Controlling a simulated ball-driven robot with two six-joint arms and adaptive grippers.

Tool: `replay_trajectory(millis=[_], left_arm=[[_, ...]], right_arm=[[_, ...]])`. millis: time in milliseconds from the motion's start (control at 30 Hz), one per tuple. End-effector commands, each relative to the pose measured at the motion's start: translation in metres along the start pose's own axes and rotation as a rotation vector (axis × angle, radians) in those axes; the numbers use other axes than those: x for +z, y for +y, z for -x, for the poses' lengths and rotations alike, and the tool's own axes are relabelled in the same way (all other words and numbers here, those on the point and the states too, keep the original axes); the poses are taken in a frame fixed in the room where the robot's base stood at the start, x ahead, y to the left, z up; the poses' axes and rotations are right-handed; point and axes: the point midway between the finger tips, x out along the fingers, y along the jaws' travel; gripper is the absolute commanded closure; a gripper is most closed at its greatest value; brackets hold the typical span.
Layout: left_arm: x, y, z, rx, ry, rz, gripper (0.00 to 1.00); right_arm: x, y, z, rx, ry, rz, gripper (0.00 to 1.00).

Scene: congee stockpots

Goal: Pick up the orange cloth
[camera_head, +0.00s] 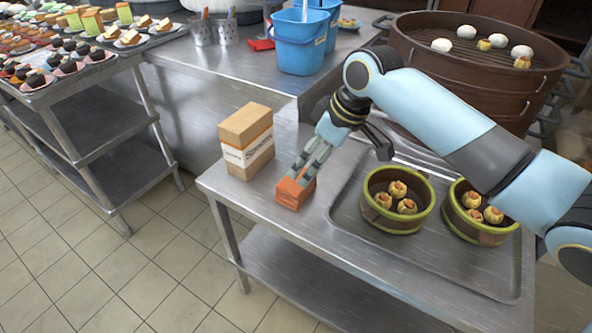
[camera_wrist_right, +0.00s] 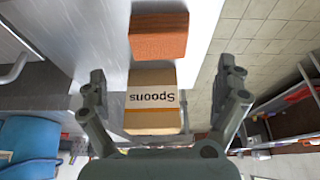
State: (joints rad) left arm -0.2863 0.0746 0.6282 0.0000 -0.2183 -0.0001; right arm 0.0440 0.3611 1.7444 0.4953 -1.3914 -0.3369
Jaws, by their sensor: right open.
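The orange cloth (camera_head: 292,194) is a small folded block on the near left corner of the steel table. My right gripper (camera_head: 303,178) comes in from the right and points down at it, overlapping its upper side in the head view. In the right wrist view the orange cloth (camera_wrist_right: 158,36) lies ahead of the fingertips, and my right gripper (camera_wrist_right: 163,76) is spread open with nothing between the fingers. I cannot tell whether the fingers touch the cloth. My left gripper is not in view.
A spoons box (camera_head: 246,142) stands close behind the cloth; it also shows in the right wrist view (camera_wrist_right: 152,99). A metal tray (camera_head: 345,205) with two dumpling steamers (camera_head: 397,220) lies to the right. A large steamer (camera_head: 465,75) and blue buckets (camera_head: 300,45) stand behind.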

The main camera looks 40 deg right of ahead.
Motion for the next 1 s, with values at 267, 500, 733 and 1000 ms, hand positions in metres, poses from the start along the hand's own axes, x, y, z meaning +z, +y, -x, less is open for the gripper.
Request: replay_trajectory(millis=[267, 500, 733, 1000], left_arm=[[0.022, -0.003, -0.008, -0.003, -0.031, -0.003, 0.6], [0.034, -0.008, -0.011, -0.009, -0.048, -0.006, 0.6], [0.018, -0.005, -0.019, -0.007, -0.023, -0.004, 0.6], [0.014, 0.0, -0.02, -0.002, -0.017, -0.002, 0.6]], right_arm=[[-0.003, 0.001, -0.042, -0.007, 0.002, 0.004, 0.0], [-0.002, 0.0, -0.063, -0.005, 0.001, 0.005, 0.0], [-0.002, -0.002, -0.099, -0.005, 0.001, 0.005, 0.0], [-0.002, -0.002, -0.104, -0.003, 0.002, 0.007, 0.0]])
